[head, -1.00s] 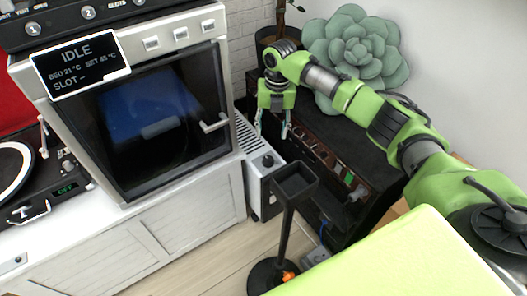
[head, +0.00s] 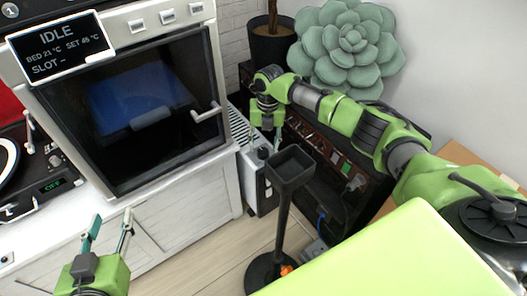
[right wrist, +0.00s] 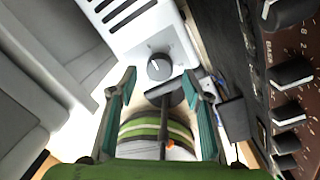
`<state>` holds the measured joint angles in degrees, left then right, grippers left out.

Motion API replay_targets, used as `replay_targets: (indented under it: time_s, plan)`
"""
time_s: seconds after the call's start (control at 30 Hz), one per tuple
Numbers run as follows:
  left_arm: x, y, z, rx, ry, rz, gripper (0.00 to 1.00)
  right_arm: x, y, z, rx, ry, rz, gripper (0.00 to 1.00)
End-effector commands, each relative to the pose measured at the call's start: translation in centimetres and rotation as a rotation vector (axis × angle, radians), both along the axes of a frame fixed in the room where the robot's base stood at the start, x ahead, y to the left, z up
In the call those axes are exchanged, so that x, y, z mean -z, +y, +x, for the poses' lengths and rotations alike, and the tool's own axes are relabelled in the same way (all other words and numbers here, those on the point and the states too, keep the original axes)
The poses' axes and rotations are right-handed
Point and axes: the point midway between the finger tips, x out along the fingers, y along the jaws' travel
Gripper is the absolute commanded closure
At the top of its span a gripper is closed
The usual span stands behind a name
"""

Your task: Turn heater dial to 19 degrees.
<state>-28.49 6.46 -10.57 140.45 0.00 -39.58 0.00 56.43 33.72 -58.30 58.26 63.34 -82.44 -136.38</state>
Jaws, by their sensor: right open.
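The heater (head: 258,185) is a white box with a slotted top, standing on the floor between the white cabinet and a dark rack. Its dial (right wrist: 158,68) is a round dark knob with a pale pointer line on the white panel; the degree marks are too small to read. The dial also shows in the head view (head: 263,153). My right gripper (right wrist: 161,84) is open, its fingers on either side of the dial in the picture and apart from it. It hangs over the heater in the head view (head: 265,140). My left gripper (head: 110,225) is open and empty at the lower left.
A black stand with a square tray top (head: 292,165) rises right in front of the heater. The dark rack with knobs (head: 335,155) is close on the right. The printer-like oven (head: 150,110) and white cabinet (head: 180,205) border the left.

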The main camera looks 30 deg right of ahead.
Motion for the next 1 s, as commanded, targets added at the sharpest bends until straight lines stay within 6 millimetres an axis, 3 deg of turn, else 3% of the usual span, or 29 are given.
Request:
replay_targets:
  time_s: [0.3,0.67,0.83,1.0]
  plan:
    - [-4.1,-0.9,1.3,0.013,-0.196,-0.049,0.6,2.6,0.1,0.1,-0.001,0.001,0.0,0.55]
    - [-4.8,-1.0,1.4,0.015,-0.224,-0.056,0.6,2.8,0.2,0.1,-0.001,0.001,0.0,0.55]
    - [-4.8,-1.0,1.4,0.015,-0.223,-0.055,0.6,2.8,0.2,0.1,-0.001,0.001,0.0,0.94]
    - [-4.8,-1.0,1.4,0.015,-0.222,-0.055,0.6,2.8,0.2,0.0,0.0,0.0,0.0,0.94]
